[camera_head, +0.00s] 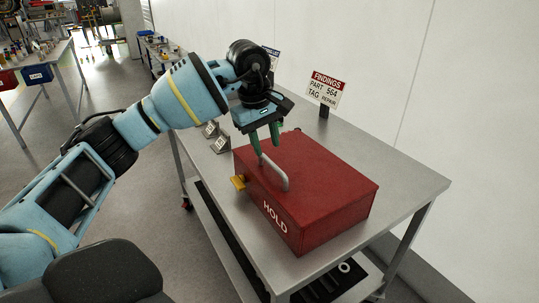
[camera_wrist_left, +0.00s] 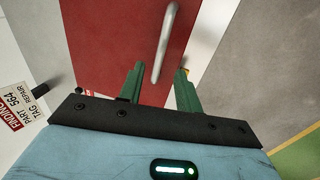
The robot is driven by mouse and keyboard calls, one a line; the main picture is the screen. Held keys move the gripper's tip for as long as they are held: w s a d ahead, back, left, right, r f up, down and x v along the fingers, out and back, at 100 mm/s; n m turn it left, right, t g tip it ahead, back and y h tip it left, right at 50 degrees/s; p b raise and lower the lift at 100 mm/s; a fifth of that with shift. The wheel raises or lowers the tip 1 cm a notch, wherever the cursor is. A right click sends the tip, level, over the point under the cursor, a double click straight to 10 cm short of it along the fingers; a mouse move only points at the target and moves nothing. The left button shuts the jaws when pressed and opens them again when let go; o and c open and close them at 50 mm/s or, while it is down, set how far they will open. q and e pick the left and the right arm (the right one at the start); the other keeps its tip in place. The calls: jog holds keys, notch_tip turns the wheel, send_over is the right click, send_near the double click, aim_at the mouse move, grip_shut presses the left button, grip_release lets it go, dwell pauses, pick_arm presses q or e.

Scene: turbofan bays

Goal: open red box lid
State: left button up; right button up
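The red box (camera_head: 318,192) marked HOLD stands on a grey metal table, its lid (camera_head: 310,165) closed. A pale bar handle (camera_head: 275,172) rises from the lid; it also shows in the left wrist view (camera_wrist_left: 166,40). My left gripper (camera_head: 265,147) is above the lid at the handle's far end, green fingers pointing down. In the left wrist view the fingers (camera_wrist_left: 158,85) are apart, with the handle's end showing between or just beyond them; I cannot tell whether they touch it. A yellow latch (camera_head: 239,182) sticks out at the box's left side. My right gripper is not in view.
The metal table (camera_head: 405,178) has bare space right of the box. A FINDINGS sign (camera_head: 326,88) stands behind it, and small numbered tags (camera_head: 216,138) stand at the left edge. A white wall (camera_head: 480,90) runs behind the table.

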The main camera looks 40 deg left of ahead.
aim_at(271, 161)
pick_arm(q)
jog(key=shift+w+d+f, duration=0.1)
jog(key=shift+w+f, duration=0.1)
jog(key=shift+f, duration=0.9)
jog(key=shift+w+d+f, duration=0.1)
jog(key=shift+w+f, duration=0.1)
jog(key=shift+f, duration=0.9)
grip_shut()
